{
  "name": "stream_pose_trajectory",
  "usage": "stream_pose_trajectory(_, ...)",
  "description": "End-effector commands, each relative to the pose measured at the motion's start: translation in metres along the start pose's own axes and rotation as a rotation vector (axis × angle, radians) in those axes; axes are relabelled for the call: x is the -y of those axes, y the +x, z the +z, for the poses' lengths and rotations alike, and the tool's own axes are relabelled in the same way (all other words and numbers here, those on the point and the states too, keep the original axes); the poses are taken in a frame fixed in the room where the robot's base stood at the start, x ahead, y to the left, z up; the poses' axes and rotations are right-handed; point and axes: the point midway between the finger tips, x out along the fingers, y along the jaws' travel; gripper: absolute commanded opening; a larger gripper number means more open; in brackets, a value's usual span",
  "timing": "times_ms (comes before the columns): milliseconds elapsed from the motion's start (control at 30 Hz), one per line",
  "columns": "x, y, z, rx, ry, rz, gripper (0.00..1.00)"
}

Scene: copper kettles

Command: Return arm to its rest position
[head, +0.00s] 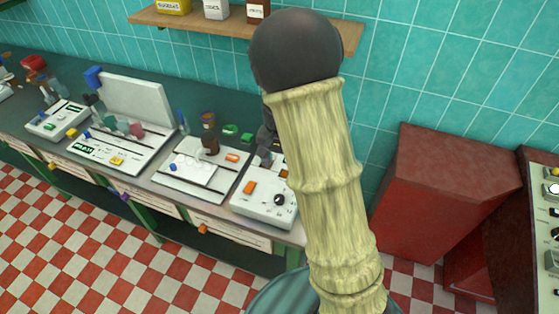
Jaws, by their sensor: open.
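My arm rises through the middle of the head view as a pale, bamboo-like link with a dark round joint at its top. The link leans slightly left toward the top and covers part of the counter and wall behind it. No fingertips of my gripper show. A small dark shape shows at the left edge of the link, above the counter; I cannot tell whether it is part of my arm or stands on the counter.
A dark green counter (62,75) runs along the teal tiled wall, with several white panels, a brown bottle (209,133) and small coloured pieces. A wooden shelf (192,24) holds containers. A red block-like cabinet (432,190) stands right. Red and white checkered floor (70,230) is open at lower left.

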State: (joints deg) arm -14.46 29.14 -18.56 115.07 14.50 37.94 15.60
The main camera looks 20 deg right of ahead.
Motion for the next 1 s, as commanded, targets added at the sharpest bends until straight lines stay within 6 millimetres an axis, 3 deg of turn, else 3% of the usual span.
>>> stream_pose_trajectory(467,-0.004,-0.004,0.006,-0.006,-0.017,-0.009,0.54)
stream_pose_trajectory(633,-0.021,-0.021,0.032,-0.041,-0.112,-0.039,0.54)
stream_pose_trajectory(1000,-0.066,-0.052,0.115,-0.199,-0.448,-0.065,0.54)
